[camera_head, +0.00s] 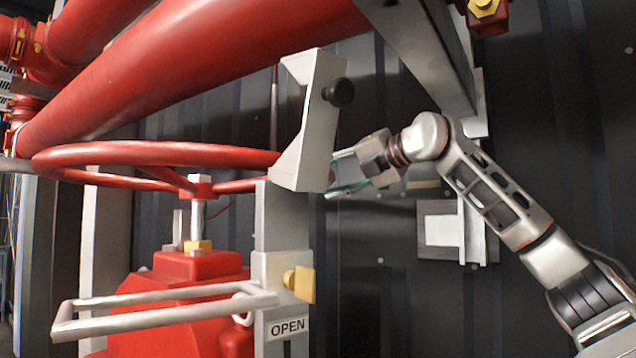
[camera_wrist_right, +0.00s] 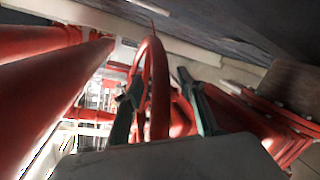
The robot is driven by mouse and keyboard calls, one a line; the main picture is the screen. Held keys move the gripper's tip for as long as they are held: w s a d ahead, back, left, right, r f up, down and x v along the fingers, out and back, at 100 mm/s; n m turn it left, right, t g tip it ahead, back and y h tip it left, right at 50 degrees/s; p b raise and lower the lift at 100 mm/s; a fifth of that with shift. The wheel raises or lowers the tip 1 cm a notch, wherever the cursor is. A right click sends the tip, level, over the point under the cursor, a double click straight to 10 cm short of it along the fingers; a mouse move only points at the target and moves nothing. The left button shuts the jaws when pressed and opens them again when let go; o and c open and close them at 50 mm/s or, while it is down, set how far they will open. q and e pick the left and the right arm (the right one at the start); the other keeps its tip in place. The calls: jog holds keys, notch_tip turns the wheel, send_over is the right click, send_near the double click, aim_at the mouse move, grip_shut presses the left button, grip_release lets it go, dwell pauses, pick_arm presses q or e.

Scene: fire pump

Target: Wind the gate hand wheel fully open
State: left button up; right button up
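The red gate hand wheel (camera_head: 155,152) lies nearly level on its stem (camera_head: 198,220), at the left of the head view. Its rim (camera_wrist_right: 158,90) runs between the two fingers of my right gripper (camera_wrist_right: 160,82) in the right wrist view. The fingers are apart, with visible gaps on both sides of the rim. In the head view my right gripper (camera_head: 340,175) comes in from the right. A grey bracket (camera_head: 308,130) hides the place where it meets the wheel. My left gripper is not in view.
The grey bracket with a black knob (camera_head: 339,93) stands close to my right gripper. Thick red pipes (camera_head: 190,65) pass above the wheel. A pale bar handle (camera_head: 160,310) and an OPEN label (camera_head: 288,328) are below. A dark wall (camera_head: 380,280) is behind.

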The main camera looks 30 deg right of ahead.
jog(key=shift+x, duration=1.2)
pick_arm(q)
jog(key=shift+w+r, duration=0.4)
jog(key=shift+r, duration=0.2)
pick_arm(e)
jog(key=shift+w+a+f, duration=0.1)
jog(key=shift+w+f, duration=0.05)
jog(key=shift+w, duration=0.3)
grip_shut()
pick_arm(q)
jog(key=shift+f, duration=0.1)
pick_arm(e)
jog(key=shift+w+a, duration=0.1)
